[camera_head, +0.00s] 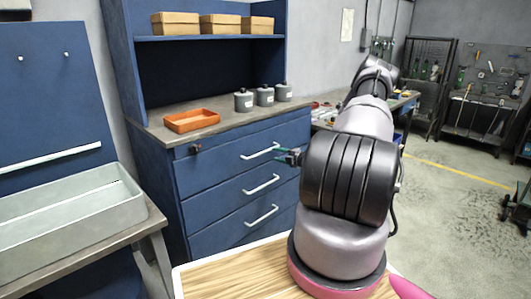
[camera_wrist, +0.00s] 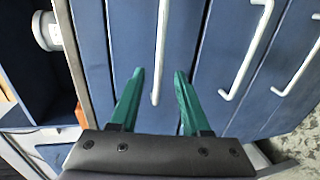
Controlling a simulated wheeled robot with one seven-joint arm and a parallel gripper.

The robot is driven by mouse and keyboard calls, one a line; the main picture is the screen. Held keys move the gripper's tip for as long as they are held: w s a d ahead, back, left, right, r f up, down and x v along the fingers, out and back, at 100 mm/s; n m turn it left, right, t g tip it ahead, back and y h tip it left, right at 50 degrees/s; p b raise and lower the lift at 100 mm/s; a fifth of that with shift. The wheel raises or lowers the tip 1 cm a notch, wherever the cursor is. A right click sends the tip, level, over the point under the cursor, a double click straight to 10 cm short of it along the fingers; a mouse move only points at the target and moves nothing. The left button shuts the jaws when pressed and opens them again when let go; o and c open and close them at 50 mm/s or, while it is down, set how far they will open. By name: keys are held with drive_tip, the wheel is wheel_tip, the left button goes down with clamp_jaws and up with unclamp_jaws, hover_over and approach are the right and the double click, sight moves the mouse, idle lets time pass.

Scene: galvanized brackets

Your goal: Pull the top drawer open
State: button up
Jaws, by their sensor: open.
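The blue cabinet has several drawers stacked below a worktop. The top drawer (camera_head: 222,164) is closed, with a pale bar handle (camera_head: 262,150) at its right part. In the wrist view the top drawer's handle (camera_wrist: 161,50) runs down the picture and ends between the lines of my two green fingers. My gripper (camera_head: 289,157) is at the right end of that handle in the head view, partly hidden by my arm. In the wrist view my gripper (camera_wrist: 158,75) is open, with one finger to each side of the handle. I cannot tell whether either finger touches it.
Lower drawer handles (camera_head: 261,184) stick out below. On the worktop (camera_head: 170,136) are an orange tray (camera_head: 191,121) and grey canisters (camera_head: 265,97). A grey metal tray (camera_head: 70,207) lies on a bench at left. A wood-topped surface (camera_head: 235,270) is in front.

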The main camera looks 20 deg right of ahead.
sight(264, 152)
drive_tip(key=x, duration=0.9)
drive_tip(key=shift+w+a, duration=0.15)
drive_tip(key=shift+w, duration=0.2)
clamp_jaws()
idle(0.9)
